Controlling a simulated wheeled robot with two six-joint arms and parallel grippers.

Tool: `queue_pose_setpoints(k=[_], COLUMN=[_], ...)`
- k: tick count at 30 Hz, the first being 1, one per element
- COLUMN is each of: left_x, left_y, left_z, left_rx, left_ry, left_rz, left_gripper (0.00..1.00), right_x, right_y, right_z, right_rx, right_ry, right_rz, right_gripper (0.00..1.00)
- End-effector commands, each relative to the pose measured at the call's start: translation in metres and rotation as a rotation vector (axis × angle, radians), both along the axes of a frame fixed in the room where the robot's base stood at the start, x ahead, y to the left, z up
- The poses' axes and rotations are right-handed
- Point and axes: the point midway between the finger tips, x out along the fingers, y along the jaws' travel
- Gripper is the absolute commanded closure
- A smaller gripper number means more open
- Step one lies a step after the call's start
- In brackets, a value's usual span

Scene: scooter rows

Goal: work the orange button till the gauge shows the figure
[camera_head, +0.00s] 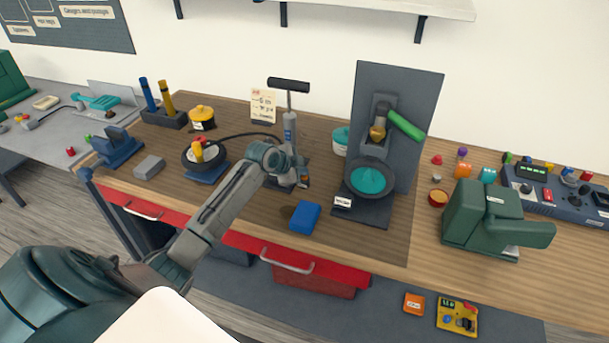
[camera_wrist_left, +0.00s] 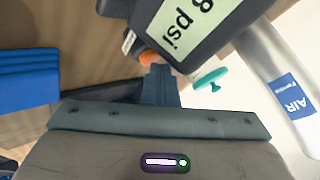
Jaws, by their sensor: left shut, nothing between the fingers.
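The gauge (camera_wrist_left: 190,25) fills the top of the left wrist view. Its pale display is cut by the frame edge; upside down, I read "psi" and a figure that looks like 8. The orange button (camera_wrist_left: 149,57) sticks out of the gauge's near edge. My left gripper (camera_wrist_left: 158,70) is shut and empty, its tips right at the button; I cannot tell whether they press it. In the head view my left gripper (camera_head: 292,179) is at the foot of the grey upright pump (camera_head: 290,128), where the gauge is mostly hidden. My right gripper is not in view.
A note card (camera_head: 262,105) stands behind the pump, its writing too small to read. A blue block (camera_head: 304,217) lies in front. A dark stand (camera_head: 398,90) with a green lever is to the right. A teal valve tab (camera_wrist_left: 211,78) is close beside the gauge.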

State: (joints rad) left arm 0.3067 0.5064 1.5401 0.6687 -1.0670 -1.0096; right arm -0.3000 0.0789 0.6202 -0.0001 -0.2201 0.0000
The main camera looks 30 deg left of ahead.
Motion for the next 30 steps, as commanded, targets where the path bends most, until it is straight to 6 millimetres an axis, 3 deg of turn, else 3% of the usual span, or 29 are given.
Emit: queue_pose_setpoints(k=[12, 23, 30], left_x=[0.000, 0.000, 0.000], left_y=[0.000, 0.000, 0.000], left_z=[0.018, 0.018, 0.037], left_rx=[0.000, 0.000, 0.000], left_ry=[0.001, 0.000, -0.001], left_rz=[-0.001, 0.000, 0.001], left_gripper=[1.00, 1.00, 1.00], right_x=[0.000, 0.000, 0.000], right_y=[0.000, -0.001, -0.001], right_z=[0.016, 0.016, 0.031], right_rx=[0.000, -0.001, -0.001], right_ry=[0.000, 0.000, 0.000], right_rz=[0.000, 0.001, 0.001], right_gripper=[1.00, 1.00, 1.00])
